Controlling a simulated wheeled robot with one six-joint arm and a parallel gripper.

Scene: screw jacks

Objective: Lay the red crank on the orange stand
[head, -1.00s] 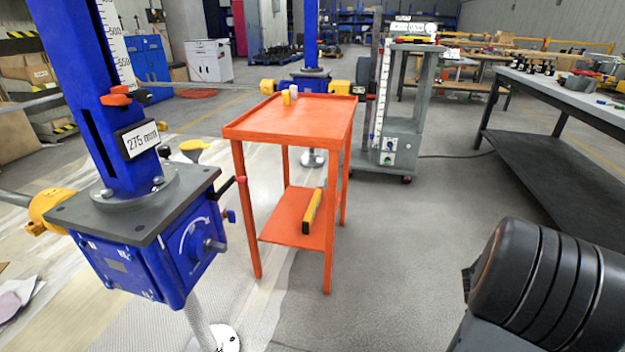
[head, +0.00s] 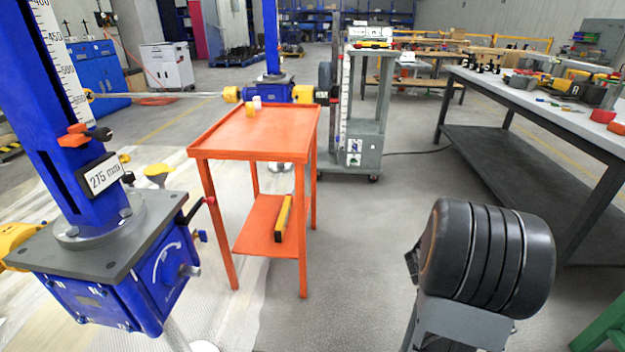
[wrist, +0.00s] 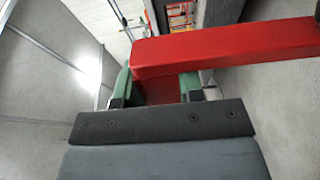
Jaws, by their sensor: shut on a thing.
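The red crank (wrist: 230,44) shows in the wrist view as a thick red bar running across the upper right. A darker red part of it lies between the green finger pads. My gripper (wrist: 157,88) is shut on this part, and the crank's right end leaves the picture. The orange stand (head: 270,132) is left of centre in the head view, with a rimmed top and a lower shelf. The crank and my fingers cannot be made out in the head view, where my dark arm is at the lower right, apart from the stand.
A yellow level (head: 283,218) lies on the lower shelf. A blue screw jack (head: 115,250) stands at left, a grey workbench (head: 540,105) at right. The stand top's front is clear.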

